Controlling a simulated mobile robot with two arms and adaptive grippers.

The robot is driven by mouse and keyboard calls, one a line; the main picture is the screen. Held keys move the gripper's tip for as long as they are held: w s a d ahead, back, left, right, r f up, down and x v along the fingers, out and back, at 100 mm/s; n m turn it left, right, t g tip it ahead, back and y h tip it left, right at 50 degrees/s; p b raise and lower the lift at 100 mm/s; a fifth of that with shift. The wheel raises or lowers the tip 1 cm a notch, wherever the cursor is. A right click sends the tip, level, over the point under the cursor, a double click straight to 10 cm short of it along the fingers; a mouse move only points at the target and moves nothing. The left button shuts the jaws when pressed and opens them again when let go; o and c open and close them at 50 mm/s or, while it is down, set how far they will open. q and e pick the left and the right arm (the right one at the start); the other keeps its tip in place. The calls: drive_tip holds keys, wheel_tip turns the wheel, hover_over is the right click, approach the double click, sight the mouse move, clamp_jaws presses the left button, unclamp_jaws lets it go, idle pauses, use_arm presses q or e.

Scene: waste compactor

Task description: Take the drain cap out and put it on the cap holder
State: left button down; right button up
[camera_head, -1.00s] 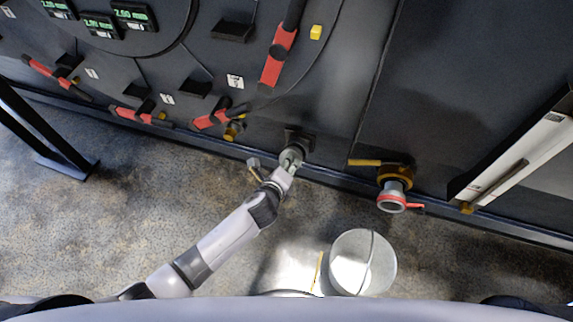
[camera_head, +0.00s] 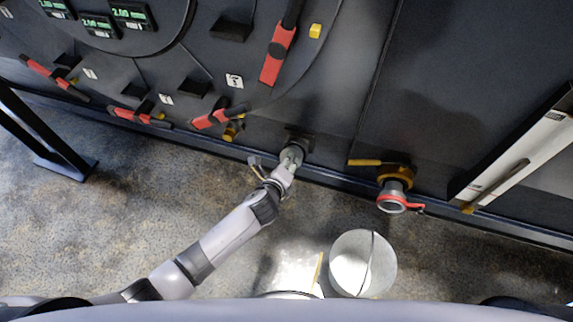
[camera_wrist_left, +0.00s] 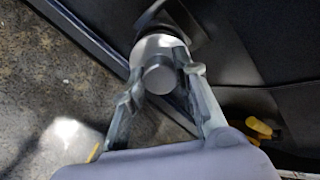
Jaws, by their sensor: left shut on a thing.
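The drain cap (camera_wrist_left: 156,46) is a grey metal cylinder with a smaller round knob facing the left wrist camera. My left gripper (camera_head: 287,164) is shut on it, with a finger on each side of the knob in the left wrist view (camera_wrist_left: 160,80). The cap is at the dark cap holder (camera_head: 300,135) low on the machine's wall; I cannot tell if it is fully seated. The holder shows partly behind the cap in the left wrist view (camera_wrist_left: 181,18). The drain outlet (camera_head: 392,204), with a red ring, is to the right and appears uncapped. My right gripper is not in view.
A yellow lever (camera_head: 370,162) sits above the drain outlet. A pale round bucket (camera_head: 337,280) stands on the floor below it. Red handles (camera_head: 211,120) line the panel to the left. A dark stand (camera_head: 60,160) is at far left; the floor between is clear.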

use_arm(q)
drive_tip(key=shift+b+x, duration=0.95)
drive_tip(key=shift+x, duration=0.7)
drive_tip(key=c, duration=1.2)
unclamp_jaws()
drive_tip(key=shift+o, duration=1.3)
